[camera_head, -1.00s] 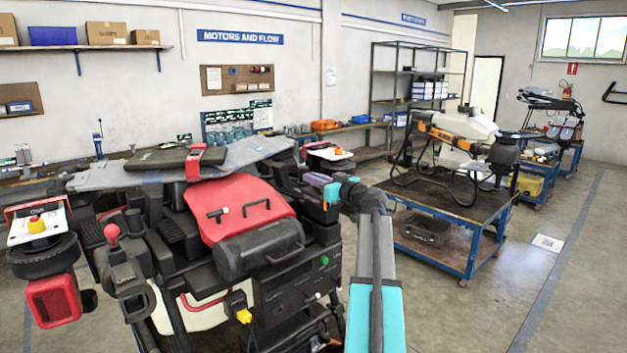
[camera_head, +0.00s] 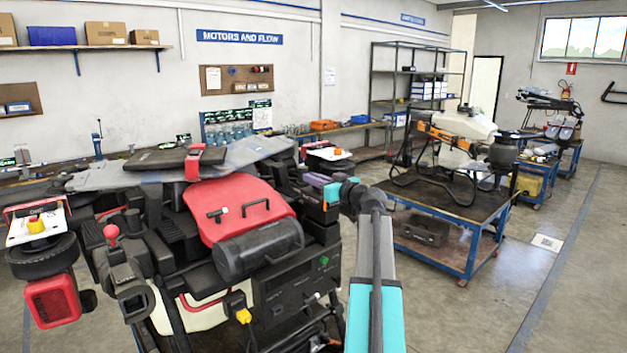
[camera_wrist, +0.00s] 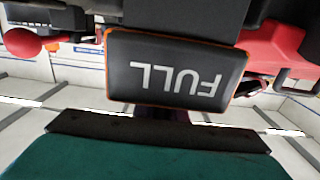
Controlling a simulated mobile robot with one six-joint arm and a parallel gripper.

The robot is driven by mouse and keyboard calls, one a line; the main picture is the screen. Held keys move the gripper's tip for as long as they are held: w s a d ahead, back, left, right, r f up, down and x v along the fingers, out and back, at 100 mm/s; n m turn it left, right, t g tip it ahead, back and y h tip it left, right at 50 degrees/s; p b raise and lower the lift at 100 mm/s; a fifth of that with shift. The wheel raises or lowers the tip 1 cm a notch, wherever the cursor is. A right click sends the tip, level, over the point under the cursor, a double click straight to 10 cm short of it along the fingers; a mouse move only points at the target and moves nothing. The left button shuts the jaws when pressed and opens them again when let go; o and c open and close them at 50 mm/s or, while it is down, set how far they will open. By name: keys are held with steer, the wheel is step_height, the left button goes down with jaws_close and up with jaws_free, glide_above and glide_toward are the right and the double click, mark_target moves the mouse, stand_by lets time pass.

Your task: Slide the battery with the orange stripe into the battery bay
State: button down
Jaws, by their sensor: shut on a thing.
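In the wrist view the battery (camera_wrist: 177,71) is a black block with an orange edge line and the word FULL, upside down in the picture. It is close against dark drone parts (camera_wrist: 185,14); how far it is in the bay, I cannot tell. My gripper (camera_head: 329,190) is at the right side of the large drone (camera_head: 290,290) in the head view, by its dark side modules. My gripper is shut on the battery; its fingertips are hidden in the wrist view. The battery bay opening is not clearly visible in either view.
The drone's red cover (camera_head: 240,207) and black cylinder (camera_head: 260,249) lie left of my gripper. A blue-framed cart (camera_head: 440,262) with another drone (camera_head: 450,135) stands to the right. The floor (camera_head: 500,320) at the lower right is clear.

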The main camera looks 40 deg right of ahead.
mark_target(335, 205)
steer(key=shift+f, duration=2.95)
stand_by(1.5)
steer(key=c, duration=1.7)
jaws_free()
steer(key=shift+a, duration=0.1)
steer(key=shift+f, duration=0.2)
steer(key=s+b, duration=0.1)
steer(key=s, duration=0.3)
steer(key=s+b, duration=0.2)
steer(key=s, duration=0.3)
steer(key=s+b, duration=0.1)
steer(key=s, duration=0.4)
steer(key=shift+a+r, duration=0.15)
steer(key=shift+a, duration=0.2)
